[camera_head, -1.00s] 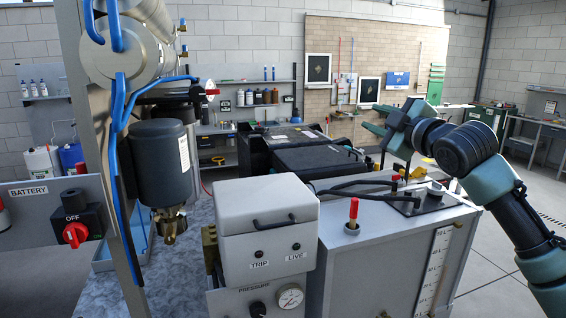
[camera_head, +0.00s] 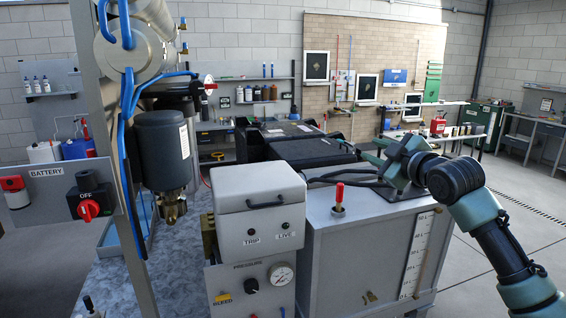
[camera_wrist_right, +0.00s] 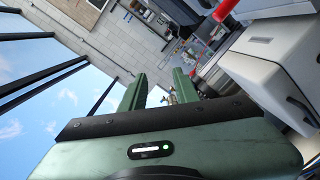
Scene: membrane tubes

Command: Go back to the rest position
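My right gripper (camera_head: 368,150) is at the right of the head view, raised above the grey tank (camera_head: 350,240) and its black hoses. Its two green fingers point left and stand apart, with nothing between them. The right wrist view also shows the fingers apart and empty (camera_wrist_right: 158,90), against the wall and windows. My left gripper is in neither view.
A white TRIP/LIVE box (camera_head: 258,205) stands left of the tank, above a pressure gauge (camera_head: 281,274). A red-handled lever (camera_head: 339,194) rises from the tank top. A battery switch (camera_head: 89,208) marked OFF and a dark cylinder (camera_head: 163,150) are at left. Open floor lies right.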

